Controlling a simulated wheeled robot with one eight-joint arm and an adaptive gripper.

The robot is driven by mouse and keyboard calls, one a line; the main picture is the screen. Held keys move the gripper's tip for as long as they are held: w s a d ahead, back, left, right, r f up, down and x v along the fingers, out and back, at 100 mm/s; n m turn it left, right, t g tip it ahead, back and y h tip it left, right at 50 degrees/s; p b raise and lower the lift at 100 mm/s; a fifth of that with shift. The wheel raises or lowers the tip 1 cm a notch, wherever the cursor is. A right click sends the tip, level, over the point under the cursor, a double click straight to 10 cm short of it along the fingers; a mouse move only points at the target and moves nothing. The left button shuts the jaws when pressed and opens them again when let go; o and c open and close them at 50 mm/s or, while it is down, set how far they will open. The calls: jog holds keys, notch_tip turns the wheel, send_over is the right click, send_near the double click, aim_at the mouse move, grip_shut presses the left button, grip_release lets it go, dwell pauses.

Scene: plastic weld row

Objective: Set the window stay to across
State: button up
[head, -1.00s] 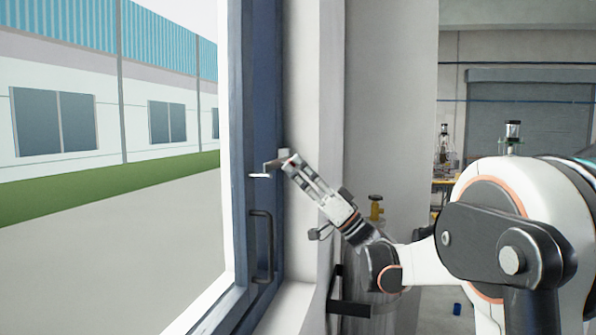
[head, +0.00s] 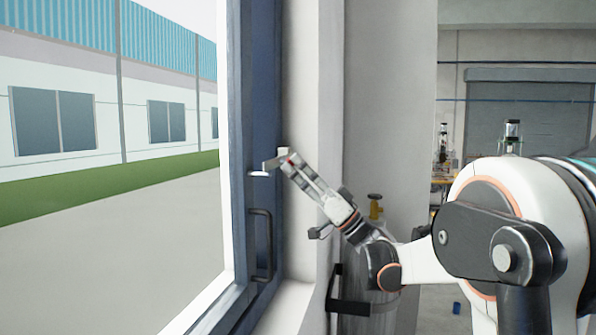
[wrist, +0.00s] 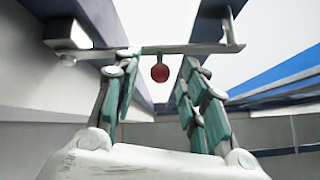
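The window stay (wrist: 180,49) shows in the wrist view as a thin pale bar crossing the picture, with an upturned end at the right and a white block at the left. A red round knob (wrist: 159,73) hangs below its middle. My gripper (wrist: 160,66) has its two fingers apart, one on each side of the knob, with visible gaps. In the head view the stay (head: 268,165) sticks out from the blue window frame, and my gripper (head: 288,162) is right at it. The contact there is too small to tell.
A dark pull handle (head: 261,245) sits on the blue window frame (head: 262,110) below the stay. A pale wall pillar (head: 385,110) stands to the right, with a gas cylinder with a yellow valve (head: 376,206) in front of it.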

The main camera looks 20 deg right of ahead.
jog(key=v, duration=1.2)
